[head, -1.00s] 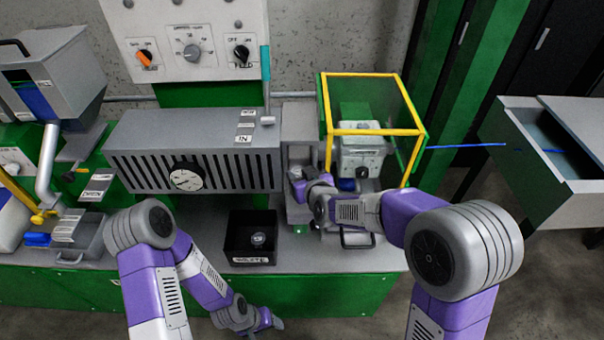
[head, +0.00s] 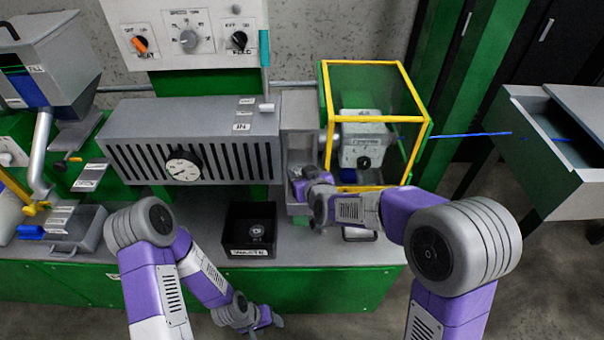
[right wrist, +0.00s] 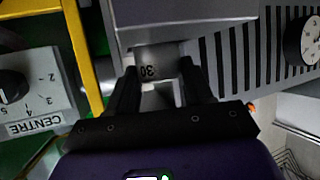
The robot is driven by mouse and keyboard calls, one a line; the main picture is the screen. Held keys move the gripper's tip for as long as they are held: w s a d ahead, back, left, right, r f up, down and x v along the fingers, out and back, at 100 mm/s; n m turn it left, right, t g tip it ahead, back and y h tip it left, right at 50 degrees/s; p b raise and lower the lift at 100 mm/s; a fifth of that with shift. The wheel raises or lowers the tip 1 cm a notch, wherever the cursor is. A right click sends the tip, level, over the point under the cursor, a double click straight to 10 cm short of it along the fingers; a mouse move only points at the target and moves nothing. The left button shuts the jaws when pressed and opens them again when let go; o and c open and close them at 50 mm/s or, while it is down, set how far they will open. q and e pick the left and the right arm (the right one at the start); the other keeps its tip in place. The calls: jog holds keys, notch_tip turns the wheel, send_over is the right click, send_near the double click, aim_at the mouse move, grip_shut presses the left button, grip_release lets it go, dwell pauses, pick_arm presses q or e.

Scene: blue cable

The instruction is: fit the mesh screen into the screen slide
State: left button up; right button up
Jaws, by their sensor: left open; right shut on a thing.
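My right gripper (head: 297,182) is at the grey slot housing (head: 299,146) between the slotted grey box and the yellow-framed guard. In the right wrist view its two black fingers (right wrist: 160,82) are closed about a small grey piece marked 30 (right wrist: 149,71), which may be the mesh screen's tab. A grey block edge lies just beyond the fingertips. The mesh and the screen slide cannot be made out clearly, and the gripper hides part of the housing in the head view. My left gripper (head: 268,320) is open and empty, low in front of the green bench.
The slotted box with a dial (head: 183,166) stands left of the housing. The yellow-framed guard (head: 374,132) encloses a grey unit on the right. A black bin (head: 250,229) with a round thing inside stands on the bench. A blue cable (head: 470,134) runs rightward to an open grey-green box.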

jog(key=shift+f+b, duration=0.35)
jog(key=shift+f, duration=0.05)
jog(key=o, duration=1.2)
jog(key=shift+o, duration=0.2)
jog(key=p+v, duration=0.2)
jog(key=v, duration=0.4)
jog(key=shift+s+d+r, duration=0.1)
jog(key=shift+s+r, duration=0.1)
jog(key=shift+r, duration=0.05)
jog(key=shift+s+d+r, duration=0.15)
jog(key=shift+s, duration=0.35)
